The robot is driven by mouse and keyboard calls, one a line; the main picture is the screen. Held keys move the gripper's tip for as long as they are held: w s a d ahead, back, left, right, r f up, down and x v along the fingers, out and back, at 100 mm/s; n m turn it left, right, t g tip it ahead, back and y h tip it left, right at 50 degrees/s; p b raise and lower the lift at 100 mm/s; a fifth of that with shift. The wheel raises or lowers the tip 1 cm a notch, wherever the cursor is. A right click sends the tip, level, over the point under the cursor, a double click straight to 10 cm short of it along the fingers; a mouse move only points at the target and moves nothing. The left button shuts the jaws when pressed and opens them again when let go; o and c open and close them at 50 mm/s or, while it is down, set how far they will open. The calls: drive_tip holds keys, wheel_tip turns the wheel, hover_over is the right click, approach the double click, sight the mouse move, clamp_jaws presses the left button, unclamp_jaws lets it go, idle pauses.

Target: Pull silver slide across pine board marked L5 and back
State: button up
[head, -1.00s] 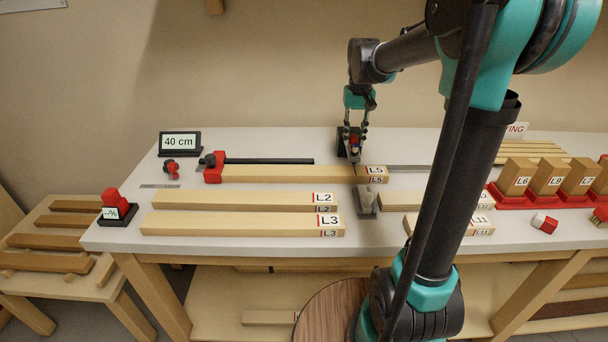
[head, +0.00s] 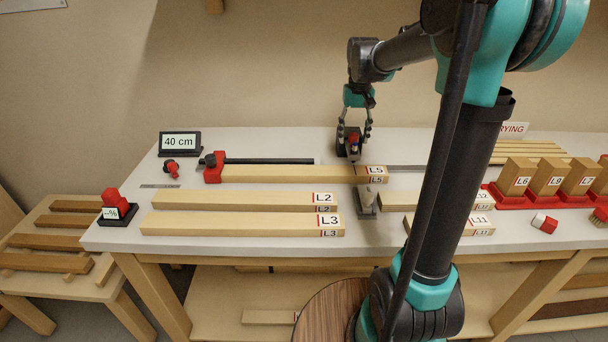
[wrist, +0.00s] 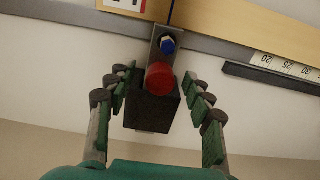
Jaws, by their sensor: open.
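The pine board marked L5 (head: 290,174) lies lengthwise on the bench, with its label at the right end. A silver slide (wrist: 155,60) with a blue bolt and a round red knob (wrist: 159,77) stands at the board's edge in the wrist view. A black block (wrist: 152,110) sits behind the knob. In the head view this small assembly is at the board's far side, near the label. My gripper (head: 354,136) is open above it. In the wrist view its fingers (wrist: 160,105) stand left and right of the block, apart from it.
Boards L2 (head: 230,199) and L3 (head: 230,222) lie in front of L5. A grey post (head: 366,200) stands near its right end. A red clamp (head: 213,167) is at the left end, beside a 40 cm display (head: 180,142). A red rack (head: 500,197) holds blocks at right.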

drive_tip(key=shift+r, duration=4.5)
drive_tip(key=shift+s, duration=0.1)
